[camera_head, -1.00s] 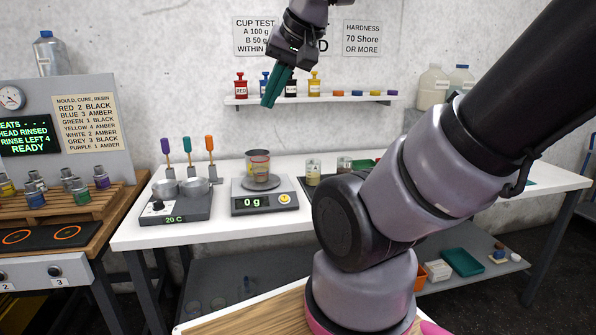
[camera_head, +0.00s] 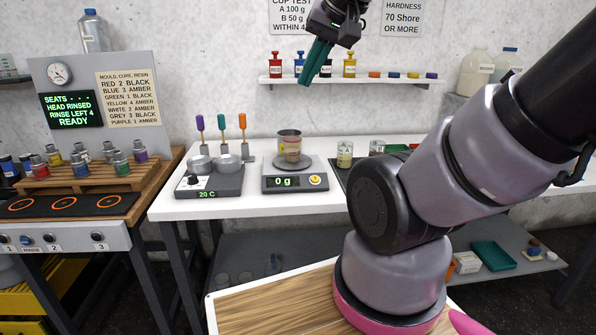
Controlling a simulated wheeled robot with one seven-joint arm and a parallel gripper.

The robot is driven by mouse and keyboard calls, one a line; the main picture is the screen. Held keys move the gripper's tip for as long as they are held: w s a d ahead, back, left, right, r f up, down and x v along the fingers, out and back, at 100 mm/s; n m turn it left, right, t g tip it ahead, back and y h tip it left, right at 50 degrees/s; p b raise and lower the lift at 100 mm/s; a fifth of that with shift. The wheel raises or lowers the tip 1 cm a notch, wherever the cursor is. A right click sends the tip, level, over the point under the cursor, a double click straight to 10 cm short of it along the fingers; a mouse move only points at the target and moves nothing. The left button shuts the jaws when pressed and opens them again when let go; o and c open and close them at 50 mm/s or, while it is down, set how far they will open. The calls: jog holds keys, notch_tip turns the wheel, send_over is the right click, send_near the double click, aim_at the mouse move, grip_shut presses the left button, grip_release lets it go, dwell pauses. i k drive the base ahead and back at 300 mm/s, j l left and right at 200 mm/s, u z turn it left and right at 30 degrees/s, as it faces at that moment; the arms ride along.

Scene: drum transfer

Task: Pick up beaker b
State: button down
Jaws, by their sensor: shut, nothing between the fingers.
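My gripper (camera_head: 310,76) hangs high in front of the wall, left of the bottle shelf's middle in the picture. Its green fingers are together and hold nothing. A clear beaker (camera_head: 345,154) with a pale label and yellowish contents stands on the bench, right of the scale. Another small vessel (camera_head: 377,147) stands to its right, partly behind my arm. A cup (camera_head: 289,142) with an amber-brown look stands on the scale (camera_head: 295,181), which reads 0 g. The letters on these vessels are too small to read, so I cannot tell which is beaker b. The gripper is well above all of them.
The wall shelf (camera_head: 345,83) holds small bottles and coloured discs. My arm covers part of the bench's right side. The white front strip of the bench (camera_head: 240,208) is clear.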

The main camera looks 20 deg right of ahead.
aim_at(376, 147)
jog(key=i+l+z, duration=0.25)
jog(key=i+l, duration=0.25)
jog(key=i+l+z, duration=0.25)
jog(key=i+l, duration=0.25)
